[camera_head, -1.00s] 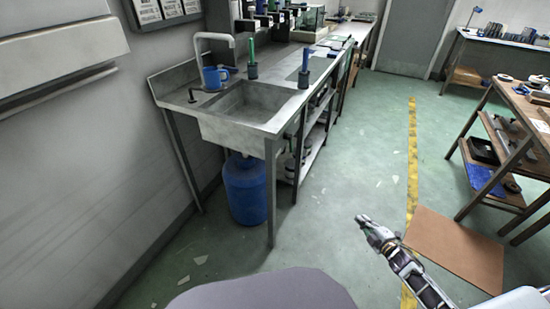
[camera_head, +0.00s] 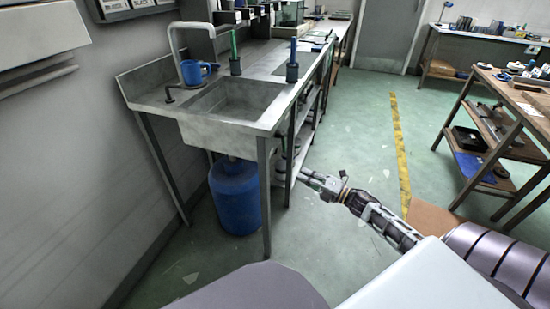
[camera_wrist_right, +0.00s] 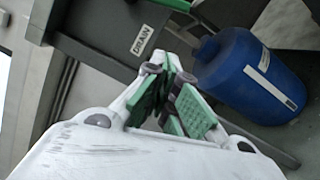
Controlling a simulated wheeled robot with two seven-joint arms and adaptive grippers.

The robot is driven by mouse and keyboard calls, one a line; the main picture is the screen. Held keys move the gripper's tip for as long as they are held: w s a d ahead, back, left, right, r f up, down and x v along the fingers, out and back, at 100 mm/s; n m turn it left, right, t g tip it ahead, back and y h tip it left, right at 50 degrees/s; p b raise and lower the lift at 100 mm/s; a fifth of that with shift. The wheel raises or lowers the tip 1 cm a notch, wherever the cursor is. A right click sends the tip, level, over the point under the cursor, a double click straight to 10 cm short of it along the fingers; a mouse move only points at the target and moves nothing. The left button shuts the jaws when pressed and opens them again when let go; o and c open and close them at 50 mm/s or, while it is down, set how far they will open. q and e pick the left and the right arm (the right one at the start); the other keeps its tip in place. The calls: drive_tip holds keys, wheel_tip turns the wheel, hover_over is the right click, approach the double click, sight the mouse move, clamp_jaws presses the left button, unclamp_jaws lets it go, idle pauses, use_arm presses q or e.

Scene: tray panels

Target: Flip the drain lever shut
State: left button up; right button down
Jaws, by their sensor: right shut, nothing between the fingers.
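The steel sink (camera_head: 225,130) stands at the left in the head view. In the right wrist view a label reading DRAIN (camera_wrist_right: 143,40) sits on a dark panel beyond the fingers. A green bar (camera_wrist_right: 174,4) shows at the top edge there; I cannot tell whether it is the drain lever. The lever is not clearly visible in the head view. My right gripper (camera_head: 306,178) is shut and empty, low beside the bench's right-hand legs. Its green-padded fingers (camera_wrist_right: 168,98) show in the wrist view, apart from the label. My left gripper is not in view.
A blue drum (camera_head: 234,198) stands under the sink and shows at the right of the wrist view (camera_wrist_right: 255,75). A blue mug (camera_head: 195,72) and a tap (camera_head: 173,38) are by the basin. Bench legs (camera_head: 264,200) stand close to my right gripper.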

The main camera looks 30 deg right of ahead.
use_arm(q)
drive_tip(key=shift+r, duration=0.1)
use_arm(e)
drive_tip(key=shift+a+r, duration=0.1)
drive_tip(key=shift+r, duration=0.05)
drive_tip(key=shift+w+a, duration=0.1)
drive_tip(key=shift+w, duration=0.2)
use_arm(q)
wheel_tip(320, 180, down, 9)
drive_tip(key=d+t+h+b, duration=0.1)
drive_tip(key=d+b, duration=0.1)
drive_tip(key=b, duration=0.2)
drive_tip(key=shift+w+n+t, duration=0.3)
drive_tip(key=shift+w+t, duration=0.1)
use_arm(e)
drive_tip(key=w+a+r, duration=0.1)
drive_tip(key=w, duration=1)
drive_tip(key=shift+a+r, duration=0.2)
drive_tip(key=shift+r, duration=0.1)
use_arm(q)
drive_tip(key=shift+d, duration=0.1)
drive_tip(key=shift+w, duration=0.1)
